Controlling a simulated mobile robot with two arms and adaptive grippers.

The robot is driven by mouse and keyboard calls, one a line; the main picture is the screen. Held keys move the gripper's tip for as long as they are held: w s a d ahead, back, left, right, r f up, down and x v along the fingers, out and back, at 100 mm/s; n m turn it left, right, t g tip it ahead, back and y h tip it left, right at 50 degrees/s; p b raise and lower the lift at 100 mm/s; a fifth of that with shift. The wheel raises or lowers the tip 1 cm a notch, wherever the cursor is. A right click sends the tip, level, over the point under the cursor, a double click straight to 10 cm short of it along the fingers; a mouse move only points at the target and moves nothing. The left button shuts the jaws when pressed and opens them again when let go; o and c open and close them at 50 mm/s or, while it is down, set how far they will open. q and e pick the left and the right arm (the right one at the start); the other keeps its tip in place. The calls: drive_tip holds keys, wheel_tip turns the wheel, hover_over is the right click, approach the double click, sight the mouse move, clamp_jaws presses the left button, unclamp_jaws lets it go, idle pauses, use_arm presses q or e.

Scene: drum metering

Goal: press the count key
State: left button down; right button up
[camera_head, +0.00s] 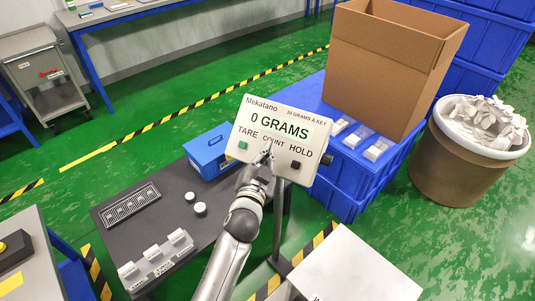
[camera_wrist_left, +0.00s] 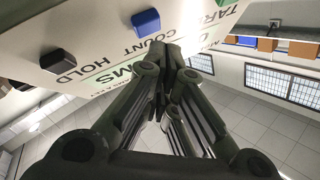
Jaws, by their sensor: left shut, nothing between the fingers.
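The white display panel (camera_head: 275,132) stands on a post and reads "0 GRAMS", with the labels TARE, COUNT and HOLD. A green key (camera_head: 243,145) is under TARE and a black key (camera_head: 295,165) is under HOLD. My left gripper (camera_head: 268,153) is shut and empty in front of the panel, just below the COUNT label, and it hides the count key in the head view. In the left wrist view the count key (camera_wrist_left: 146,22) is blue and stands out beside COUNT. My shut fingertips (camera_wrist_left: 167,62) are close to it; I cannot tell whether they touch. My right gripper is out of view.
A dark table (camera_head: 180,215) below holds a blue box (camera_head: 209,154), a slotted black tray (camera_head: 130,206), two small white-topped pieces and a grey block rack (camera_head: 156,261). Behind the panel are blue crates (camera_head: 345,182), a cardboard box (camera_head: 385,60) and a full drum (camera_head: 452,160).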

use_arm(q)
drive_tip(key=shift+f, duration=0.1)
drive_tip(key=shift+w+d+f+b, duration=0.15)
drive_tip(key=shift+w+f+b, duration=0.05)
drive_tip(key=shift+w+b, duration=0.15)
drive_tip(key=shift+w+d+f+b, duration=0.1)
drive_tip(key=shift+w+f+b, duration=0.05)
drive_tip(key=shift+f+b, duration=0.2)
idle(0.5)
drive_tip(key=shift+r, duration=0.15)
drive_tip(key=shift+s+a+r+p, duration=0.25)
drive_tip(key=shift+s+r+p, duration=0.3)
drive_tip(key=shift+p, duration=0.25)
